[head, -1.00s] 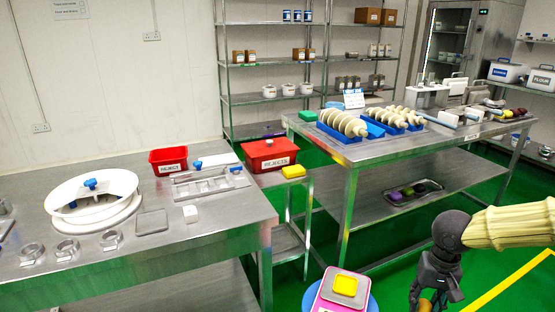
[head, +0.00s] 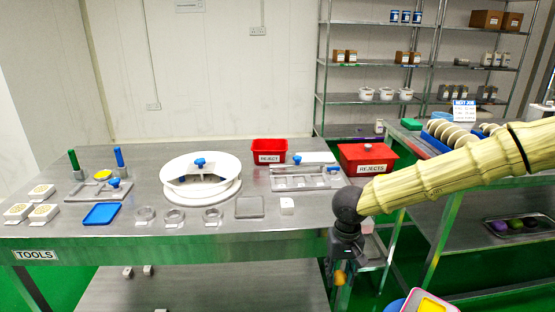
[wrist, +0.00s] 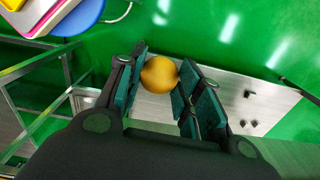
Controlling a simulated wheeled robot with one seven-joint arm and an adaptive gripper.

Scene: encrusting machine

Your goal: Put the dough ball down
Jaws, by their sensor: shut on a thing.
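The dough ball (wrist: 159,74) is round and orange-yellow. In the wrist view it sits between the two fingers of my gripper (wrist: 158,88), which is shut on it. In the head view my gripper (head: 341,276) hangs fingers-down in front of the right end of the tools table, and the dough ball (head: 340,277) shows small and partly covered between the fingers. In the wrist view, green floor and a steel shelf lie beyond the ball, and it touches no table.
A red rejects box (head: 367,157) stands behind my arm.

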